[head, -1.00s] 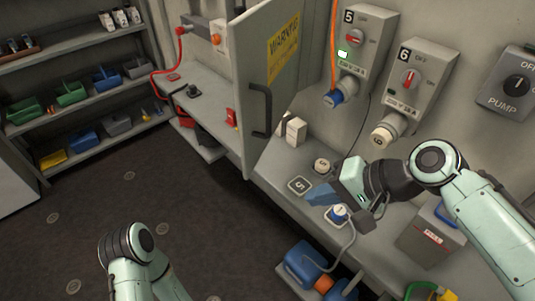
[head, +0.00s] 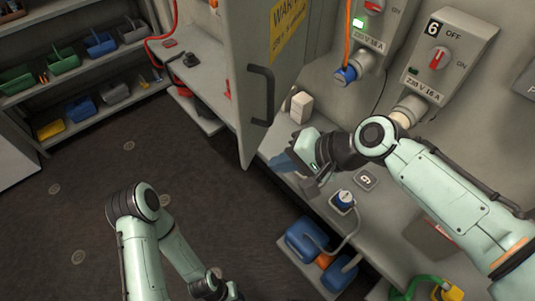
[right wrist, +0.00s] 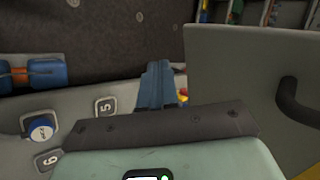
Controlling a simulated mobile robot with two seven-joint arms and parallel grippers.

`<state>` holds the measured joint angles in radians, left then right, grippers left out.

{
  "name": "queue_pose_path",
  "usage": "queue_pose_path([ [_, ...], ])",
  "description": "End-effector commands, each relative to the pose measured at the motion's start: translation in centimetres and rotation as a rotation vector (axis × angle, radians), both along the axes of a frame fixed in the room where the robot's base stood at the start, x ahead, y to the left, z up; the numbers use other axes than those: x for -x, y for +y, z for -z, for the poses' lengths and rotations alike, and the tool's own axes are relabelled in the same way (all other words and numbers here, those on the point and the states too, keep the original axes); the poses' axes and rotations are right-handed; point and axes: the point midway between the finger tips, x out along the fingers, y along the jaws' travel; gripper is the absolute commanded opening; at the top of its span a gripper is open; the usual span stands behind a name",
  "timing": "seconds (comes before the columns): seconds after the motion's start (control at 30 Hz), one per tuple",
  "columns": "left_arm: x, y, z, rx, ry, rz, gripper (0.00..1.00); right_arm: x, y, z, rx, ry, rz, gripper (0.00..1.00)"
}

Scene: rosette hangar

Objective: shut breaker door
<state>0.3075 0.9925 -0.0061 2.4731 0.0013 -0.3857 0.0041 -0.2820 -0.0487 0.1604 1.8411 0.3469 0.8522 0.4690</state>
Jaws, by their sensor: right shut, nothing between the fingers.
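The breaker door (head: 245,75) is a tall grey panel with a yellow warning sign and a dark bar handle (head: 262,95). It stands open, sticking out from the wall over the bench. My right gripper (head: 282,163) is shut and empty, low over the bench, just right of the door's lower part and below the handle. In the right wrist view its blue fingers (right wrist: 158,85) are together, left of the door (right wrist: 240,75); the handle (right wrist: 300,105) is at far right. I cannot tell whether they touch the door. My left arm shows at the bottom, its gripper outside the picture.
The grey bench (head: 385,215) bears a white block (head: 301,106) and a blue-capped plug (head: 344,199). Switch box 6 (head: 440,55) is on the wall at right. Blue connectors (head: 305,240) are below the bench edge. Shelves with bins stand far left; the dark floor between is clear.

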Motion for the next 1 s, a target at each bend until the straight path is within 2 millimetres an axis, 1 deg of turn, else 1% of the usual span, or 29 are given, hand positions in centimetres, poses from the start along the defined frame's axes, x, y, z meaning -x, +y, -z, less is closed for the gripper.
queue_pose_path([
  [0.03,-0.3,0.0,-0.6,0.0,-0.003,0.0,0.43,-0.3,0.9,-0.5,-0.002,-0.004,-0.004,0.0],
  [0.1,-0.4,0.0,-0.8,0.0,-0.006,0.0,0.43,-0.6,1.8,-0.5,-0.003,-0.005,-0.003,0.0],
  [0.23,-0.6,0.0,-1.1,0.0,-0.007,0.0,0.43,-0.9,2.7,-0.5,-0.002,-0.005,-0.001,0.0],
  [0.37,-0.6,0.0,-1.1,0.0,-0.008,0.001,0.43,-1.0,3.0,-0.4,-0.002,-0.005,0.0,0.0],
  [0.77,-0.6,0.0,-1.2,0.0,-0.008,0.0,0.43,-1.0,3.1,-0.4,-0.003,-0.004,0.0,0.0],
  [1.0,-0.9,0.0,-1.6,0.0,-0.01,0.0,0.43,-1.1,3.9,-0.5,-0.002,-0.003,-0.005,0.0],
])
